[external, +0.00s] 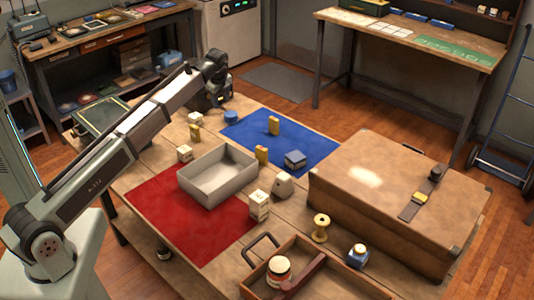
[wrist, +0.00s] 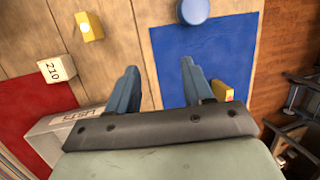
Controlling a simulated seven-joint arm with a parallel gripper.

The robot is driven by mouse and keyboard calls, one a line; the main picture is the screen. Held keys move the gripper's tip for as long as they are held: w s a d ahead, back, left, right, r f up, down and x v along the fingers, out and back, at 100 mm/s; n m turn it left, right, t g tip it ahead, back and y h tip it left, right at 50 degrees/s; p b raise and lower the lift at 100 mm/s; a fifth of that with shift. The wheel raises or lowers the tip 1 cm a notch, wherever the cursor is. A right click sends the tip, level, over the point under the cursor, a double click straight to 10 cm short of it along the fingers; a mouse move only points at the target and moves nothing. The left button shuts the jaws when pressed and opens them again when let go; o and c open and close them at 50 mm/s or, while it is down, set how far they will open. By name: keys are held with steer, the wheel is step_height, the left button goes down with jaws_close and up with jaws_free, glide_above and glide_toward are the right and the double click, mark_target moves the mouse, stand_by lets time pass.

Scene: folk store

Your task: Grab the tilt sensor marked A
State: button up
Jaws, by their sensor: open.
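No letter A is readable in either view, so I cannot tell which piece is the tilt sensor. Another yellow piece (external: 195,131) stands on bare wood; a yellow piece with a white knob shows in the wrist view (wrist: 88,27). My gripper (wrist: 160,80) is open and empty above the table, over the mat's left edge in the wrist view. Its right finger partly hides a yellow piece (wrist: 222,89).
A grey open bin (external: 217,176) sits partly on the red mat (external: 150,205). A large brown case (external: 390,190) fills the right side. The blue mat (external: 312,140) has free room.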

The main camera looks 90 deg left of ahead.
mark_target(194, 126)
steer(key=s+d+f+h, duration=0.1)
steer(key=s+d+h, duration=0.15)
steer(key=s, duration=0.95)
steer(key=shift+h, duration=0.45)
steer(key=shift+w+a+f, duration=0.1)
steer(key=shift+a+f, duration=0.1)
steer(key=shift+f, duration=2.05)
steer(key=shift+w+a+f, duration=0.1)
steer(key=shift+a+f, duration=0.05)
steer(key=shift+f, duration=2.1)
steer(key=shift+w+a+f, duration=0.1)
steer(key=shift+a+f, duration=0.1)
steer(key=shift+f, duration=2.05)
steer(key=shift+c, duration=0.3)
jaws_close()
